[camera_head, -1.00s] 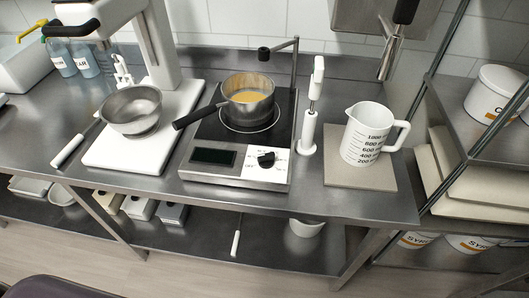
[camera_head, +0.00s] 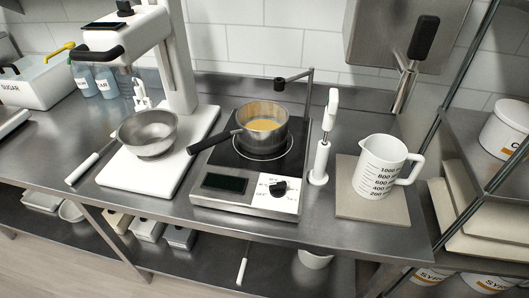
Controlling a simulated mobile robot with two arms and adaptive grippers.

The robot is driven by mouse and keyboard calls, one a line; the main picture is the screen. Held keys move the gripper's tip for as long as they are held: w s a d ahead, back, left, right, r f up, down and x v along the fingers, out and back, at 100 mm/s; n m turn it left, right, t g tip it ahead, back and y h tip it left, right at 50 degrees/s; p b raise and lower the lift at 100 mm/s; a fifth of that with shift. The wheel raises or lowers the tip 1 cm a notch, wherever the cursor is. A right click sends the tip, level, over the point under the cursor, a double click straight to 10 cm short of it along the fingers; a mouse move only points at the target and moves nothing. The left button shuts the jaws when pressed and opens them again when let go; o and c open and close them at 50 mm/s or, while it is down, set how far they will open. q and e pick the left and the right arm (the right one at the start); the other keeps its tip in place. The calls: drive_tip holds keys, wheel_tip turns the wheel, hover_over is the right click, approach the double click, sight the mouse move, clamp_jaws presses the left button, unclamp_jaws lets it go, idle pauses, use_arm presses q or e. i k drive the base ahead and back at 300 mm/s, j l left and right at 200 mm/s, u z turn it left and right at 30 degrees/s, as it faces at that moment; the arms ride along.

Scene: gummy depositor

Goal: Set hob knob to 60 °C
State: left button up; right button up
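The hob (camera_head: 212,200) stands on the steel counter, with a black top and a steel front panel. Its black knob (camera_head: 278,188) sits on a white dial with small markings at the right of the panel. I cannot read the temperature it points to. A dark display (camera_head: 225,183) is at the panel's left and shows no readable digits. A steel saucepan (camera_head: 276,112) with yellow-orange liquid (camera_head: 263,125) rests on the hob, its black handle pointing to the lower left. Neither of my grippers is in view.
Left of the hob stands a white stand mixer (camera_head: 180,75) with a steel bowl (camera_head: 148,133). A white hand blender (camera_head: 322,150) stands upright at right, beside a white measuring jug (camera_head: 376,168) on a beige board (camera_head: 352,207). The counter's front edge (camera_head: 330,245) is clear.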

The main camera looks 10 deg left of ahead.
sight(277, 190)
drive_tip(key=u, duration=0.5)
drive_tip(key=k+l+u, duration=0.2)
drive_tip(key=u, duration=0.2)
drive_tip(key=k+l+u, duration=0.1)
drive_tip(key=u, duration=0.3)
drive_tip(key=k+u, duration=0.4)
drive_tip(key=i+l, duration=0.05)
